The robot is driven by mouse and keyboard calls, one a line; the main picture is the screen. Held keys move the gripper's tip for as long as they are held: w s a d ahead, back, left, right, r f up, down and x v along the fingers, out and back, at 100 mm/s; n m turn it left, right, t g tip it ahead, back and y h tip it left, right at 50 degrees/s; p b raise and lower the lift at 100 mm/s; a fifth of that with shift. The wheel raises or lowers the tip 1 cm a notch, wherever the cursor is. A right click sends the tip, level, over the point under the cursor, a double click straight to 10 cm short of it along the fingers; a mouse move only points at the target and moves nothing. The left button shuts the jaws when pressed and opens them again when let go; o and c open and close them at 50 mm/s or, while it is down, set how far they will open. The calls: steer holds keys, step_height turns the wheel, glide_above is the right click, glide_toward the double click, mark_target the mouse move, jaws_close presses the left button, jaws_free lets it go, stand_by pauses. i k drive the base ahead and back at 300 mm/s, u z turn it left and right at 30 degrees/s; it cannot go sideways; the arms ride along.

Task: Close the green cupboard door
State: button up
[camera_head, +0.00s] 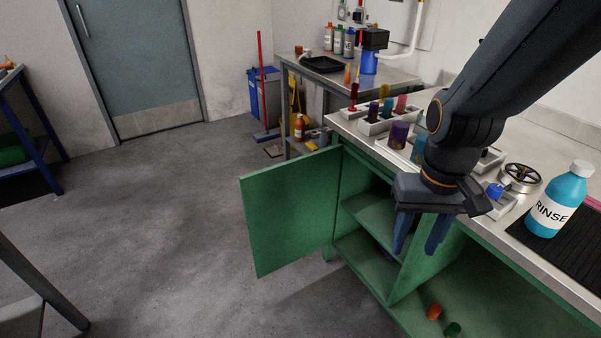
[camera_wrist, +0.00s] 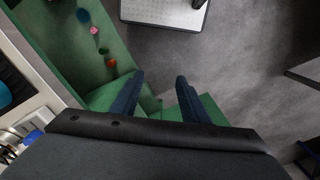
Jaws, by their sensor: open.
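The green cupboard door (camera_head: 291,209) stands wide open at the left end of the green cupboard (camera_head: 398,285), swung out over the floor. Its hinge side meets the cupboard's left front edge. My gripper (camera_head: 422,246) is open and empty, pointing down in front of the cupboard opening, to the right of the door and apart from it in the head view. In the wrist view my gripper (camera_wrist: 159,90) shows two blue fingers spread apart. A green panel (camera_wrist: 196,105) lies beyond the right finger there; I cannot tell for sure that it is the door.
A steel worktop (camera_head: 540,256) with a blue RINSE bottle (camera_head: 558,202), sample blocks and jars runs above the cupboard. An orange cap (camera_head: 433,312) and a green cap (camera_head: 452,329) lie inside it. Grey floor (camera_head: 170,220) left of the door is clear.

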mark_target(290, 205)
steer(key=u, duration=1.95)
steer(key=i, duration=3.05)
steer(key=z, duration=4.95)
